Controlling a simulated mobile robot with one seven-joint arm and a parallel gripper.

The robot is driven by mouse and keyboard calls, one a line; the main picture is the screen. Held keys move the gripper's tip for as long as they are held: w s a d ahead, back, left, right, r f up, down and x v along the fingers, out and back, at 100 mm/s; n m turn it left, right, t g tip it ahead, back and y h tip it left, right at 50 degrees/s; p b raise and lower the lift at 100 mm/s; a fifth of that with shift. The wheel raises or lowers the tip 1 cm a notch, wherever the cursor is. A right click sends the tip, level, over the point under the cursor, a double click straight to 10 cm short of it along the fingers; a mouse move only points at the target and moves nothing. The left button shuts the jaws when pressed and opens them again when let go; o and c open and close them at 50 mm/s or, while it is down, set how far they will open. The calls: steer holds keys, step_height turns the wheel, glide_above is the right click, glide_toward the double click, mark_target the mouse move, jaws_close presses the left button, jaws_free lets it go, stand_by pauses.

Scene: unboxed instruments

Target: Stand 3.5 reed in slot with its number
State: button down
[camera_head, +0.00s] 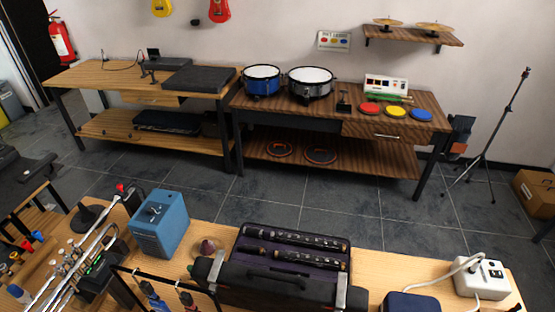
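I cannot make out any reed or a numbered slot in this view. A white panel (386,83) with small coloured marks stands on the dark wood table at the back; its marks are too small to read. A small green item (394,98) lies in front of it. A dark blue case (411,303) sits at the near bench's bottom edge, partly cut off; I cannot tell what it holds. My gripper is not in view.
The near bench (383,268) holds an open instrument case (340,243), a blue box (160,226), a silver trumpet (88,250) and a white power strip (482,277). Drums (310,82) and coloured discs (396,112) stand on the back table. Tiled floor (330,200) between is clear.

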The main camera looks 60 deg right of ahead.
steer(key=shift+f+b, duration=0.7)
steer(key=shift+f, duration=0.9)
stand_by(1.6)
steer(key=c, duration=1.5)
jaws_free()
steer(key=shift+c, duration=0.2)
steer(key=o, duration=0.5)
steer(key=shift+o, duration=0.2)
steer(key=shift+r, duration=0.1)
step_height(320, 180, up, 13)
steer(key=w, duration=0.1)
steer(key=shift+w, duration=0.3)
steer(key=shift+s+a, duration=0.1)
